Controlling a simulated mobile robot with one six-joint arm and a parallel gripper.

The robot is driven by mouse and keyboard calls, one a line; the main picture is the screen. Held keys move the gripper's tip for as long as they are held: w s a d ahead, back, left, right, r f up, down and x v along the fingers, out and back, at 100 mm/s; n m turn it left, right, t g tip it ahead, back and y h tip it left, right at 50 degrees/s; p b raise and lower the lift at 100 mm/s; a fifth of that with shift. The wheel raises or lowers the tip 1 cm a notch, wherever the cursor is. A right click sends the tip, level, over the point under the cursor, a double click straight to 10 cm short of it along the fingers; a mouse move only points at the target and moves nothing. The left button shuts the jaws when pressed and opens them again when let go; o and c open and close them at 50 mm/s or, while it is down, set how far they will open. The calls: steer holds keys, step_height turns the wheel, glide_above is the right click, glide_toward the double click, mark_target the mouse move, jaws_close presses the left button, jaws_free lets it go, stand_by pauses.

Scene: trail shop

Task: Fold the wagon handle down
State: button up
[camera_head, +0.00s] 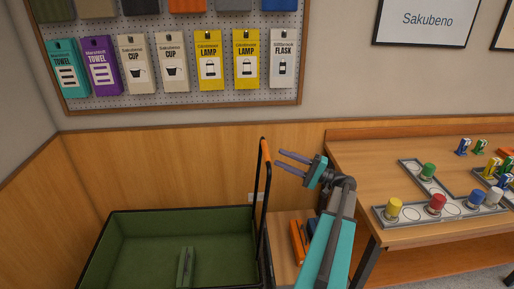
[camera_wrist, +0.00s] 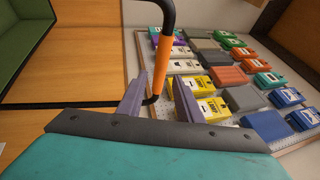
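The green wagon (camera_head: 112,233) stands at the lower left with dark rims. Its black handle (camera_head: 261,200) stands upright at the wagon's right end, with an orange grip (camera_head: 265,150) at the top. My gripper (camera_head: 277,160) is open and empty, just right of the handle near grip height, its fingers pointing left toward it. A small gap shows between fingertips and handle in the head view. In the wrist view the orange grip (camera_wrist: 161,65) appears in the space between the two fingers (camera_wrist: 157,85); whether it lies between them in depth I cannot tell.
A wooden table (camera_head: 400,160) with trays of coloured pegs stands at the right, close to my arm. A pegboard (camera_head: 180,97) with hanging packages is on the wall behind. A green item (camera_head: 185,266) lies in the wagon. Orange and blue items (camera_head: 299,240) sit low beside my arm.

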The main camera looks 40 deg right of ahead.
steer(key=p+x, duration=0.3)
steer(key=x, duration=0.8)
steer(key=shift+w, duration=0.4)
steer(key=shift+a, duration=0.15)
jaws_close()
